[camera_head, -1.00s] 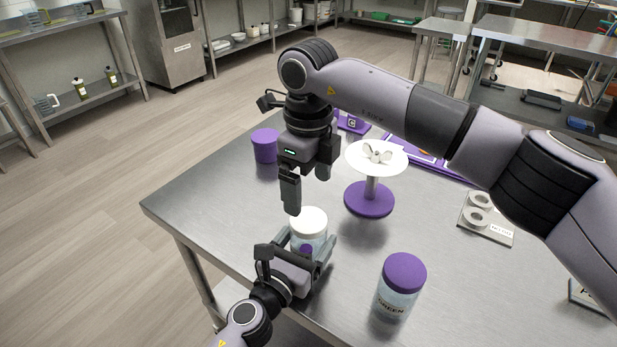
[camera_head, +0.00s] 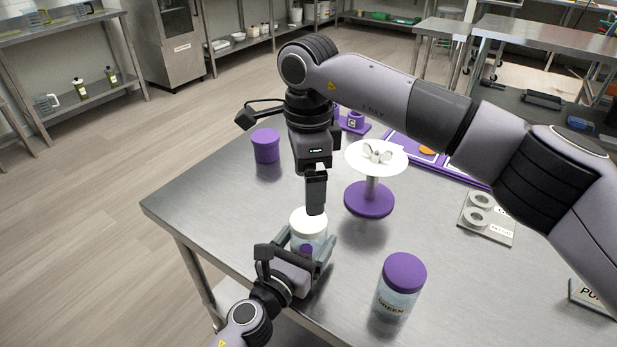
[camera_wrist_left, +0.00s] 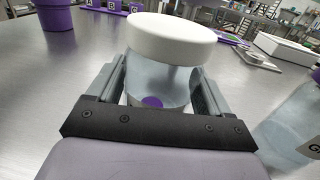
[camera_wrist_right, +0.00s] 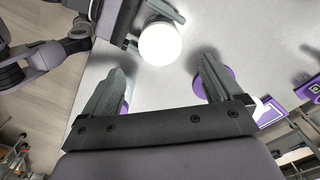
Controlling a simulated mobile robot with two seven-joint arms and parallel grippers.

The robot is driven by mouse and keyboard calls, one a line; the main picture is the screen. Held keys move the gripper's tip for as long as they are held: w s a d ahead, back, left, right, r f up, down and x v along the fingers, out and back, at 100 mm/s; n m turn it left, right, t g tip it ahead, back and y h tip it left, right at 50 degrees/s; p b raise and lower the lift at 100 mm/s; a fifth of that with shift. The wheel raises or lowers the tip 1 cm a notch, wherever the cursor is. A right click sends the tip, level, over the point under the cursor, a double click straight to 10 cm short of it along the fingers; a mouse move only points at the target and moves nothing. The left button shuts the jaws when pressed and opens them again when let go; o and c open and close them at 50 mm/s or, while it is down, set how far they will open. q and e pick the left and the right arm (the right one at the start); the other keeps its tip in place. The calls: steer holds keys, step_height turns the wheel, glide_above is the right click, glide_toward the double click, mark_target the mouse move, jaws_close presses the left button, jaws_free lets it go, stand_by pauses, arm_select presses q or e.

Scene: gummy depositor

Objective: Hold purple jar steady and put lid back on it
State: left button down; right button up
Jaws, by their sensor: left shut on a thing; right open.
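The clear jar (camera_head: 309,243) with a purple piece inside stands near the table's front left edge. My left gripper (camera_head: 296,262) is shut around its body; the jar also shows between the fingers in the left wrist view (camera_wrist_left: 158,85). A white lid (camera_head: 308,221) sits on top of the jar, also seen in the left wrist view (camera_wrist_left: 172,38); I cannot tell whether it is fully seated. My right gripper (camera_head: 316,203) points down just above the lid, open and empty. In the right wrist view the lid (camera_wrist_right: 160,43) lies just beyond the spread fingertips.
A jar with a purple lid, labelled GREEN (camera_head: 400,287), stands to the right. A white-topped stand with a purple base (camera_head: 369,200) is close behind the right gripper. A purple cup (camera_head: 265,146) is at the back left. The left front table corner is clear.

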mark_target(309, 219)
steer(key=shift+f, duration=4)
steer(key=c, duration=1.1)
steer(key=m, duration=1.1)
steer(key=o, duration=1.2)
steer(key=shift+o, duration=0.2)
step_height(309, 219, up, 12)
